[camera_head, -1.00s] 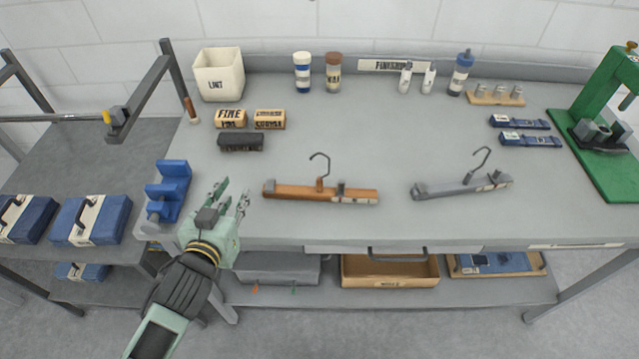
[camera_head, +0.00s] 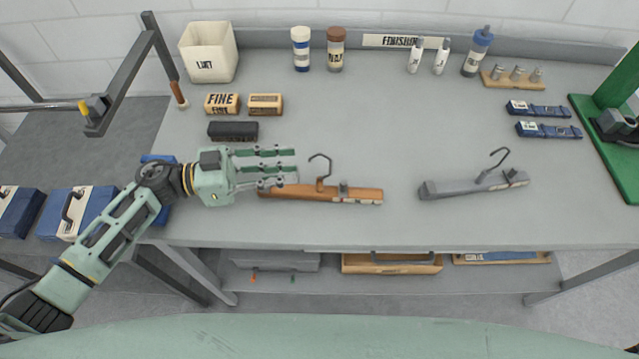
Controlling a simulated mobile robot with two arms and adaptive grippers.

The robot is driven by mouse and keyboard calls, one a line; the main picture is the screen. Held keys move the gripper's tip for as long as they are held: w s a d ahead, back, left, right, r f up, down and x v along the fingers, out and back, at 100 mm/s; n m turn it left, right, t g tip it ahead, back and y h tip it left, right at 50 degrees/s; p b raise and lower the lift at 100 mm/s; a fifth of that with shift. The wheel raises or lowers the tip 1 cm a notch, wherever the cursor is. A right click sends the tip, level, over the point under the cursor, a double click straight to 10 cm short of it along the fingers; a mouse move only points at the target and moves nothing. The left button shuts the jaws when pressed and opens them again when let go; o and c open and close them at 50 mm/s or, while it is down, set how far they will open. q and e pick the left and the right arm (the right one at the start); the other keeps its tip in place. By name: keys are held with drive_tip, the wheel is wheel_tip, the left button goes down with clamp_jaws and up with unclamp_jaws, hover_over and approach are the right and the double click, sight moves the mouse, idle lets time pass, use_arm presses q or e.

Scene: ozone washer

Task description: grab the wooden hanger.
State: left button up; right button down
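The wooden hanger (camera_head: 345,194) lies on the grey workbench with its dark metal hook pointing to the back. My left gripper (camera_head: 292,167) reaches in from the left, its fingers spread apart and pointing right. The fingertips are at the hanger's left end and overlap it in the picture. I cannot tell whether they touch it. Nothing is held between the fingers. A grey hanger (camera_head: 475,186) lies apart on the right. My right gripper is not in view.
Marked blocks (camera_head: 222,103) and a black block (camera_head: 233,131) lie behind my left gripper. A white bin (camera_head: 208,52) and bottles stand at the back. A blue holder (camera_head: 158,159) is partly hidden by my arm. The bench between the two hangers is clear.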

sight(318, 179)
use_arm(q)
drive_tip(key=d+p, duration=0.1)
drive_tip(key=d, duration=0.1)
drive_tip(key=d+p, duration=0.1)
drive_tip(key=d, duration=0.1)
drive_tip(key=w+d+p, duration=0.1)
drive_tip(key=d, duration=0.2)
drive_tip(key=shift+r, duration=0.2)
drive_tip(key=c, duration=0.4)
clamp_jaws()
